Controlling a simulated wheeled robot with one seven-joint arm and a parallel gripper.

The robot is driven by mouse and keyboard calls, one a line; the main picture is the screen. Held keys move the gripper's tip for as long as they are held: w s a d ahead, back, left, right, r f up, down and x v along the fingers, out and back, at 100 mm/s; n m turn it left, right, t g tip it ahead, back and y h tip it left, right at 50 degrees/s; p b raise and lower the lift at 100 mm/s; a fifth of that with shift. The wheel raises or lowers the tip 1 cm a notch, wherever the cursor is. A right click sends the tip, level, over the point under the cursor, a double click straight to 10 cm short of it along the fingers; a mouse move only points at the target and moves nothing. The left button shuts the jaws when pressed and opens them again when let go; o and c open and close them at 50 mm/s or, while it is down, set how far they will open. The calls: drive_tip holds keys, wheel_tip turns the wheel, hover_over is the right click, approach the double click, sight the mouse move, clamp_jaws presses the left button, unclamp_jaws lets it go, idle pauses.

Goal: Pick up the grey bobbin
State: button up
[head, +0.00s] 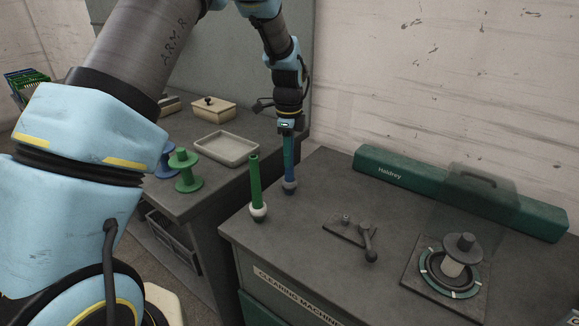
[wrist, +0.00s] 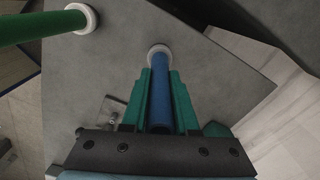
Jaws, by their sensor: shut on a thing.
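A grey bobbin (head: 463,243) with a pale core stands upright on the round dark holder (head: 440,290) at the right of the bench. My gripper (head: 288,138) is away from it, to the left and further back, pointing down. Its green fingers (wrist: 159,88) are shut on an upright blue rod (head: 289,168), which also shows between the fingers in the wrist view (wrist: 159,95). The blue rod stands in a pale round foot at the bench's back left. The grey bobbin cannot be made out in the wrist view.
A green rod (head: 255,180) stands close by, left of the blue one. A lever fitting (head: 350,230) lies between the rods and the holder. A long green case (head: 450,195) lines the back. Green (head: 185,170) and blue (head: 164,162) spools and a tray (head: 227,149) occupy the left table.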

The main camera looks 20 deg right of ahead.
clamp_jaws()
drive_tip(key=shift+r, duration=0.1)
wheel_tip(320, 180, up, 11)
drive_tip(key=shift+f+b, duration=0.1)
drive_tip(key=shift+b, duration=0.9)
wheel_tip(320, 180, up, 5)
drive_tip(key=p, duration=0.4)
drive_tip(key=shift+r+p, duration=0.2)
drive_tip(key=shift+p, duration=0.15)
drive_tip(key=shift+f, duration=0.1)
